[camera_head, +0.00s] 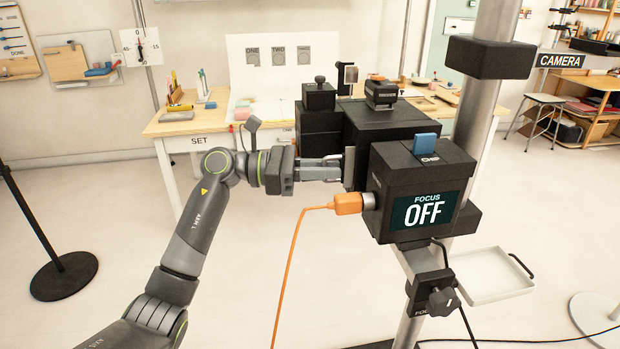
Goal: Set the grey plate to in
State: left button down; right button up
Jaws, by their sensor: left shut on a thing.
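The grey plate (349,168) stands upright at the left side of the black camera body (390,135), behind the front box with the screen. My left gripper (335,168) reaches in from the left, with its fingers level at the plate. It is shut on the plate, though the fingertips are small and partly merge with the plate's edge. How far the plate sits inside the body is hidden. My right gripper is out of view.
The front box (425,190) has a screen reading "FOCUS OFF" and a blue card on top. A white tray (490,275) is at the lower right. A table (220,118) stands behind.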

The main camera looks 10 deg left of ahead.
pick_arm(q)
jog(key=shift+d+f, duration=0.15)
jog(key=shift+d, duration=0.1)
jog(key=c, duration=1.6)
grip_release()
jog(key=shift+s, duration=0.15)
jog(key=shift+a, duration=0.1)
jog(key=shift+b+v, duration=2.6)
jog(key=shift+v, duration=6.05)
